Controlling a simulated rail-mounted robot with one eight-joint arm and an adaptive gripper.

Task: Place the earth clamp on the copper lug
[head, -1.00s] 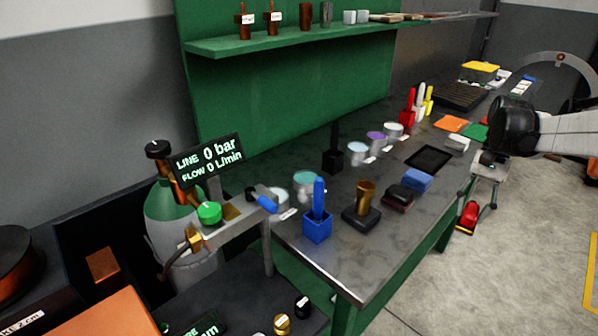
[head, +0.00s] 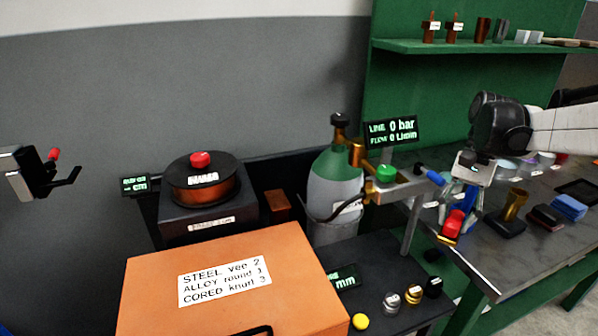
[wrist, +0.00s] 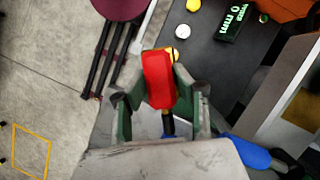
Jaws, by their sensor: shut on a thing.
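My gripper (head: 462,190) is shut on a red clamp-like piece with a brass-coloured end, which I take for the earth clamp (head: 454,224). The clamp hangs below the gripper in front of the bench's near left end, close to the gas cylinder stand. In the wrist view my gripper (wrist: 160,97) has its fingers on both sides of the red clamp (wrist: 158,80), whose brass end points up the picture. I cannot identify the copper lug for sure. A small copper-coloured block (head: 277,206) stands beside the wire spool.
An orange box (head: 230,295) with a label stands in front. A spool unit (head: 205,192) is behind it. A green-topped cylinder (head: 335,180) with a gauge display (head: 391,132) stands left of the gripper. The steel bench (head: 530,240) holds cups and blocks. Coloured knobs (head: 391,300) sit low in front.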

